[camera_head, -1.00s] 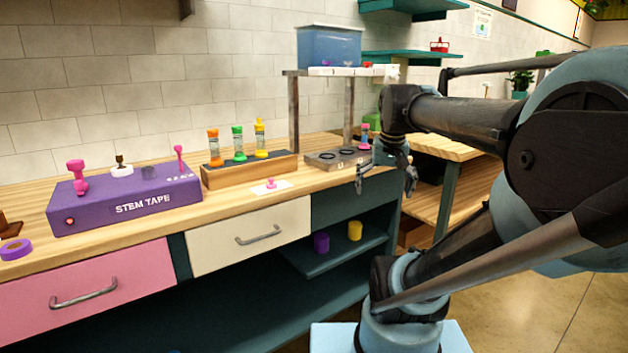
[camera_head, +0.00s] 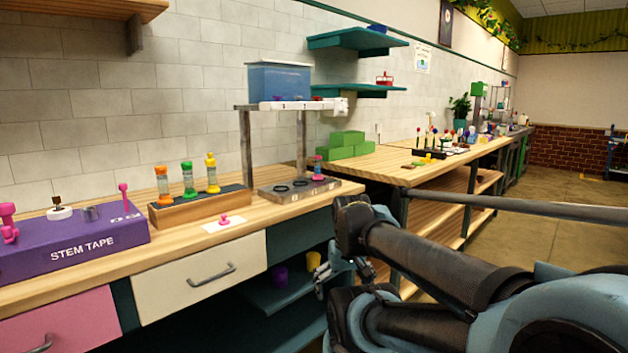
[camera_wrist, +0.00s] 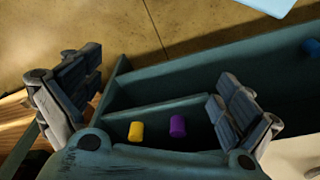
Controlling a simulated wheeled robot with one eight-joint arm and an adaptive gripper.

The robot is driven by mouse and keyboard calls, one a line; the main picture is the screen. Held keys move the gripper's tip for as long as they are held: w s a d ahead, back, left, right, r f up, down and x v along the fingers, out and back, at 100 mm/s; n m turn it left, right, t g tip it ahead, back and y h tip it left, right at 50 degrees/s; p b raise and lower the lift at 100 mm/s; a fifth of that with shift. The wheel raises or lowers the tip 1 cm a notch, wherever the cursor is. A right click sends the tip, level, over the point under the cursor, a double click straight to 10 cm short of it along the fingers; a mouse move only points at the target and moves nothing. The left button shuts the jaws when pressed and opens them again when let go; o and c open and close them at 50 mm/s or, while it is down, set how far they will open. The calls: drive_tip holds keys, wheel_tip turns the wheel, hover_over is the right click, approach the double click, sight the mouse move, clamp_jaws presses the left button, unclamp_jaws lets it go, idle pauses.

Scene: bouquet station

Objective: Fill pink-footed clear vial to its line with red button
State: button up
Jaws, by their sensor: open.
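A small vial (camera_head: 318,170) with a pink foot and bluish body stands at the right end of the grey metal plate (camera_head: 296,192) on the counter; its fill line is too small to see. Above the plate, a blue tank (camera_head: 280,78) sits on a raised white shelf (camera_head: 290,105). Small coloured spots show along this shelf, one of them a reddish button (camera_head: 307,98). My gripper (camera_head: 340,270) is open and empty, in front of the counter and below its top, apart from the vial. The wrist view shows its spread fingers (camera_wrist: 160,100).
A purple STEM TAPE box (camera_head: 75,243) and a wooden rack (camera_head: 200,208) with orange, green and yellow vials stand left. A pink piece (camera_head: 224,219) lies on a white card. Purple (camera_wrist: 178,126) and yellow (camera_wrist: 136,131) cylinders sit on the lower shelf.

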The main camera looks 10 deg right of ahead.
drive_tip(key=shift+w+f, duration=0.2)
drive_tip(key=shift+w, duration=0.25)
drive_tip(key=c, duration=0.4)
clamp_jaws()
drive_tip(key=shift+s+r, duration=0.1)
drive_tip(key=shift+s, duration=0.05)
idle(0.3)
